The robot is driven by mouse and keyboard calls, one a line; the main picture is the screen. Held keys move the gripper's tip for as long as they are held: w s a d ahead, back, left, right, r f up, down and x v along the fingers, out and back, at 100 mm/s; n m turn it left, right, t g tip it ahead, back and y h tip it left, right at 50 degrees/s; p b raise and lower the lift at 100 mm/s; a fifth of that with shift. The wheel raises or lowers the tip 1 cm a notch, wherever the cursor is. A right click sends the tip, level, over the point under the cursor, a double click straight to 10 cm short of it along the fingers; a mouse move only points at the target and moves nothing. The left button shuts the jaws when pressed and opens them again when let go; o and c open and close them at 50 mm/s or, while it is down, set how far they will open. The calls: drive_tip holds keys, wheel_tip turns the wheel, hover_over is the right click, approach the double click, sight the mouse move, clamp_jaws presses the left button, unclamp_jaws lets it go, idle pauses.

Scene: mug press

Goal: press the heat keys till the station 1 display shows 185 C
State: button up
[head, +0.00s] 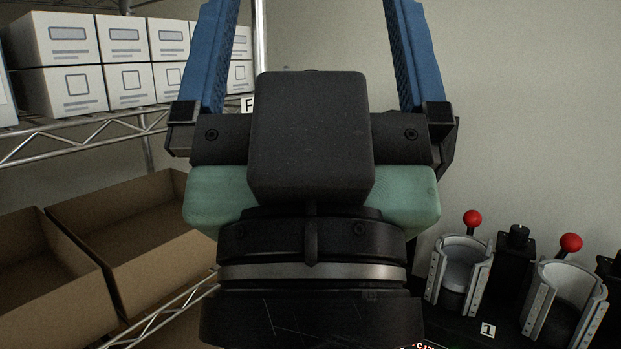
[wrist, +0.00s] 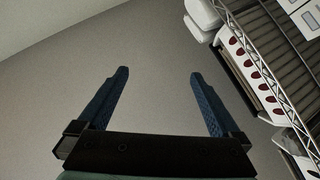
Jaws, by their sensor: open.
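My gripper (head: 310,8) is open and empty, its two blue fingers wide apart and pointing up in the head view. It also shows in the wrist view (wrist: 158,74), with only bare wall between the fingers. The mug presses stand at the lower right of the head view, well apart from the fingers. I see no heat keys.
A second press (head: 566,300) stands at the right; both have red ball knobs. Open cardboard boxes (head: 60,278) and white cartons (head: 125,35) fill a wire rack at the left. In the wrist view, a wire rack (wrist: 262,72) runs along the right. The wall behind is bare.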

drive_tip(key=shift+c, duration=0.3)
clamp_jaws()
idle(1.4)
